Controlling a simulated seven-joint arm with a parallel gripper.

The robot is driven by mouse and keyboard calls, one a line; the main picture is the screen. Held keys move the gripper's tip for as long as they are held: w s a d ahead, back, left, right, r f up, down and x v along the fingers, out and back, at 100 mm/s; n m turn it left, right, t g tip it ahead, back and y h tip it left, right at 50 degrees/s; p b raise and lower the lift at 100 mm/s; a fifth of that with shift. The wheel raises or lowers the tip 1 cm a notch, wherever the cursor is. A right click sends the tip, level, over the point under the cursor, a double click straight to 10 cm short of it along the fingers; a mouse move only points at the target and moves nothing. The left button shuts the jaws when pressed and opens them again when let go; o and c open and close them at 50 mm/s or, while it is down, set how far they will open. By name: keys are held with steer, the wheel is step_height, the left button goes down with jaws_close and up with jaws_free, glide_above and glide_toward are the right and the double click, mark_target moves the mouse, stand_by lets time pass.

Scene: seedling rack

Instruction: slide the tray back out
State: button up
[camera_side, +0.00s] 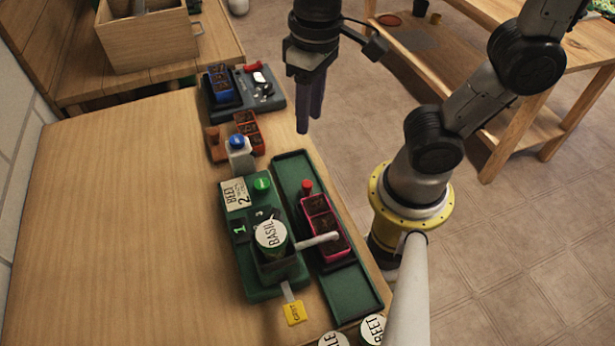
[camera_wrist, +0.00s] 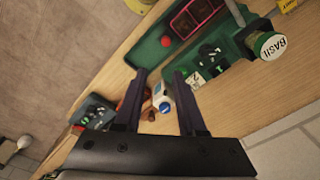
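A pink-rimmed tray of dark soil cells (camera_side: 333,250) sits in a long green channel (camera_side: 352,291), with a red knob (camera_side: 307,187) at its far end. A white spout (camera_side: 318,241) from the green station crosses over the tray. In the wrist view the tray (camera_wrist: 180,22) shows at the top, with the red knob (camera_wrist: 166,41) and the channel (camera_wrist: 146,52). My gripper (camera_side: 310,122) hangs empty beyond the channel's far end, near the table edge. In the wrist view my gripper (camera_wrist: 159,74) is open, its two fingers apart with nothing held.
A green station (camera_side: 240,235) carries a BASIL jar (camera_side: 271,233) beside the channel. A blue-capped bottle (camera_side: 240,155), an orange tray (camera_side: 248,128) and a blue tray (camera_side: 220,90) on a grey base stand farther back. The table's left side is clear.

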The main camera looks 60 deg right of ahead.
mark_target(307, 183)
steer(key=shift+n+g, duration=0.3)
steer(key=shift+n, duration=0.2)
steer(key=f, duration=0.5)
steer(key=a+f, duration=0.1)
steer(key=f, duration=0.9)
steer(key=shift+s+a, duration=0.2)
steer(key=shift+a, duration=0.15)
jaws_close()
steer(key=shift+r, duration=0.1)
